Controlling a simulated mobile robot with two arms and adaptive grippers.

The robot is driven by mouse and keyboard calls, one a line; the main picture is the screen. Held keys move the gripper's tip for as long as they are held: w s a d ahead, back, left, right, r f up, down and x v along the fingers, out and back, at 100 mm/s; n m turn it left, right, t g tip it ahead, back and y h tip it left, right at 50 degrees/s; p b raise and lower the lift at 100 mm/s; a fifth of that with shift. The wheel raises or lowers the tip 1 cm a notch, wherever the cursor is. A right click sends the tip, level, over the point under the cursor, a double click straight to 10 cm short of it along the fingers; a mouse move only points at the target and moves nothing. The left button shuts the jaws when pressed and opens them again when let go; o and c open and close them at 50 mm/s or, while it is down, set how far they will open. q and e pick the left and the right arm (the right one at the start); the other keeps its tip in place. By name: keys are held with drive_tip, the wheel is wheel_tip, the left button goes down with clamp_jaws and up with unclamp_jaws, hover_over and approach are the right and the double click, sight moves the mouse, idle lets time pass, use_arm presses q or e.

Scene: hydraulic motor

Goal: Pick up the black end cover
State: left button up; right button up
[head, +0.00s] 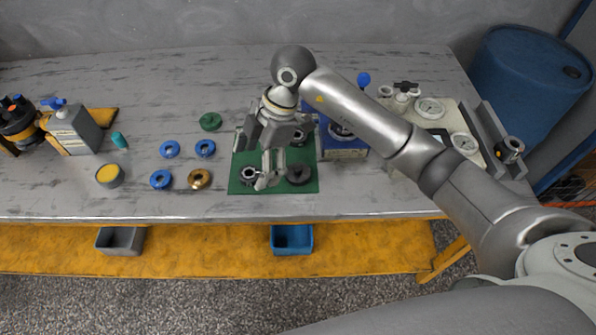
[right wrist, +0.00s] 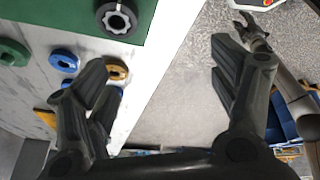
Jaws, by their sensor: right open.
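A dark, round disc (head: 299,175), likely the black end cover, lies at the front right of the green mat (head: 237,160). A black ring part with a pale hub and a central hole (head: 249,176) lies to its left. One such part also shows in the right wrist view (right wrist: 117,18); I cannot tell for sure which of the two it is. My right gripper (head: 264,158) hangs over the mat with its fingers apart, open and empty (right wrist: 160,70). My left gripper (right wrist: 254,28) shows small over the floor in the right wrist view.
Blue rings (head: 205,148), a bronze ring (head: 200,179) and a green ring (head: 210,121) lie left of the mat. A yellow-topped can (head: 109,175) stands further left. A blue block (head: 345,148) and a gauge panel (head: 466,120) stand right of the mat. The table's front edge is close.

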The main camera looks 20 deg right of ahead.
sight(298, 168)
drive_tip(key=d+m+h, duration=0.1)
drive_tip(key=d, duration=0.2)
drive_tip(key=w+d+m+h, duration=0.1)
drive_tip(key=d+h, duration=0.1)
drive_tip(key=d, duration=0.1)
drive_tip(key=w+d+m+h, duration=0.1)
drive_tip(key=d, duration=0.1)
drive_tip(key=shift+w+d+r, duration=0.1)
drive_tip(key=shift+d+r, duration=0.15)
drive_tip(key=shift+d, duration=0.15)
wheel_tip(298, 168, down, 5)
drive_tip(key=shift+f+p, duration=0.1)
drive_tip(key=shift+p, duration=0.25)
drive_tip(key=f, duration=0.2)
drive_tip(key=d+f+p, duration=0.1)
drive_tip(key=f, duration=0.1)
drive_tip(key=shift+f, duration=0.1)
drive_tip(key=shift+w+f, duration=0.1)
drive_tip(key=shift+f, duration=0.4)
drive_tip(key=c, duration=1.2)
drive_tip(key=shift+c, duration=0.7)
drive_tip(key=shift+r, duration=0.15)
